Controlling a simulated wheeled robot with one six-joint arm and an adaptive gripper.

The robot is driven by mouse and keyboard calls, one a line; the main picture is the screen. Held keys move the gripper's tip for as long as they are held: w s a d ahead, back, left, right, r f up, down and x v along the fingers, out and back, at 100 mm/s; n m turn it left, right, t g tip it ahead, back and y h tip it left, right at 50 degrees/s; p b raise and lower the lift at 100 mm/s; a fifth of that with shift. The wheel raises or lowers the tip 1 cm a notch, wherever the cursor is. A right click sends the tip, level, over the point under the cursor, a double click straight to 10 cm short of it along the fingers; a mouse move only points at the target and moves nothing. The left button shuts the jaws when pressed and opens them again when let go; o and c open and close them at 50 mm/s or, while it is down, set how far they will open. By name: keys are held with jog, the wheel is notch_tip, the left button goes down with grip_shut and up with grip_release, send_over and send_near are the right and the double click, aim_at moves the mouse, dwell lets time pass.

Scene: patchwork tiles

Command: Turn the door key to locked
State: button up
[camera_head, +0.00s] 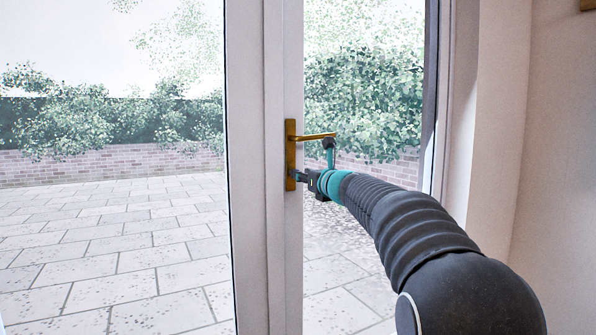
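A brass door handle (317,135) sticks out to the right from a tall brass plate (290,155) on the white door frame. My gripper (301,177) is at the lower part of this plate, just below the handle, at about the height where a key would sit. The key itself cannot be made out; the gripper's fingers cover that spot. The fingers are small and dark here, and whether they are open or shut on the key cannot be told. My arm reaches in from the lower right.
The white door frame (262,260) runs from top to bottom, with glass on both sides. A paved patio, brick wall (110,163) and hedge (362,95) lie beyond the glass. A plain wall (555,130) stands close on the right of my arm.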

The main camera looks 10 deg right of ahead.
jog(key=shift+p+x, duration=0.3)
jog(key=shift+x, duration=1.45)
grip_shut()
